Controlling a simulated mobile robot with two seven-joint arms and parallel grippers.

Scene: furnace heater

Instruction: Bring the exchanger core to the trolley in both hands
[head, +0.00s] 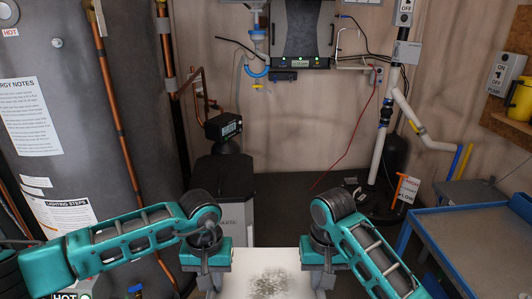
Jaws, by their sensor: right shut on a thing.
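The exchanger core appears to be the pale block (246,268) with a dark speckled patch, at the bottom centre in the head view. Its lower part is cut off by the frame edge. My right gripper (321,280) is at its right edge and shut on it. My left gripper (212,280) is at its left edge, with its fingertips too hidden to tell whether they grip. The trolley appears to be the blue-framed table (468,238) at the lower right. Its visible grey-blue top looks bare, and it stands apart from the core.
A large grey tank (75,110) with copper pipes fills the left. A dark unit (300,32) hangs on the back wall. A black pump-like device (224,127) stands behind my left gripper. A white pipe (405,108) and a tag (412,190) are on the right.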

